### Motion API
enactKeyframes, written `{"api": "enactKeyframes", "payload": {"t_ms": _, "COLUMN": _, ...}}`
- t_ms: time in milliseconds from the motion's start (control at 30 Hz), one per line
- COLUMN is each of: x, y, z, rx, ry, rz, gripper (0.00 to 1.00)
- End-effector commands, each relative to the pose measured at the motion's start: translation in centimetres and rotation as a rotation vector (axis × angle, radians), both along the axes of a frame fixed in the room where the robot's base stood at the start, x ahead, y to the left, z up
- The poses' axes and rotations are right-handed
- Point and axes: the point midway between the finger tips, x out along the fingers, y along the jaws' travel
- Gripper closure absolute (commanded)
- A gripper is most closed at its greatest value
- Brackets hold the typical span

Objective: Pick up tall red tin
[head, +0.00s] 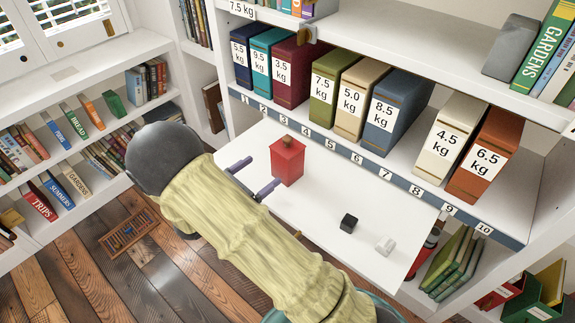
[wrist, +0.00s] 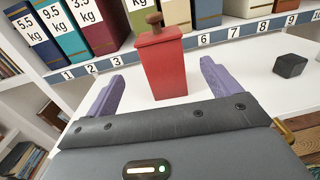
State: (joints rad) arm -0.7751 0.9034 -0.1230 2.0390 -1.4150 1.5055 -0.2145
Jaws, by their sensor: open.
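The tall red tin (head: 287,163) stands upright on the white pull-out board, with a brown knob on top. In the wrist view the tin (wrist: 162,66) is straight ahead, a little beyond and between my two purple fingers. My gripper (head: 253,178) is open and empty, its fingers pointing at the tin from the left in the head view. The wrist view shows my gripper (wrist: 158,88) with its fingers wide apart, and a gap on each side of the tin. The tin's base is visible on the board, and no finger appears to touch it.
Bookshelves stand at left.

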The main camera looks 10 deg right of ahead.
Motion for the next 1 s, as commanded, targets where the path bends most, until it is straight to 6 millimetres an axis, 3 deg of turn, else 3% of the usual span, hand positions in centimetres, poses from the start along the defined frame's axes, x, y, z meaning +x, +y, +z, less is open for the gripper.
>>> {"api": "enactKeyframes", "payload": {"t_ms": 300, "x": 2.7, "y": -4.5, "z": -0.1, "rx": 0.000, "ry": 0.000, "rz": -0.003, "gripper": 0.11}}
{"api": "enactKeyframes", "payload": {"t_ms": 767, "x": 3.2, "y": -5.3, "z": 0.0, "rx": 0.000, "ry": 0.000, "rz": -0.001, "gripper": 0.11}}
{"api": "enactKeyframes", "payload": {"t_ms": 1000, "x": 4.7, "y": -8.2, "z": 0.0, "rx": 0.001, "ry": 0.001, "rz": -0.004, "gripper": 0.11}}
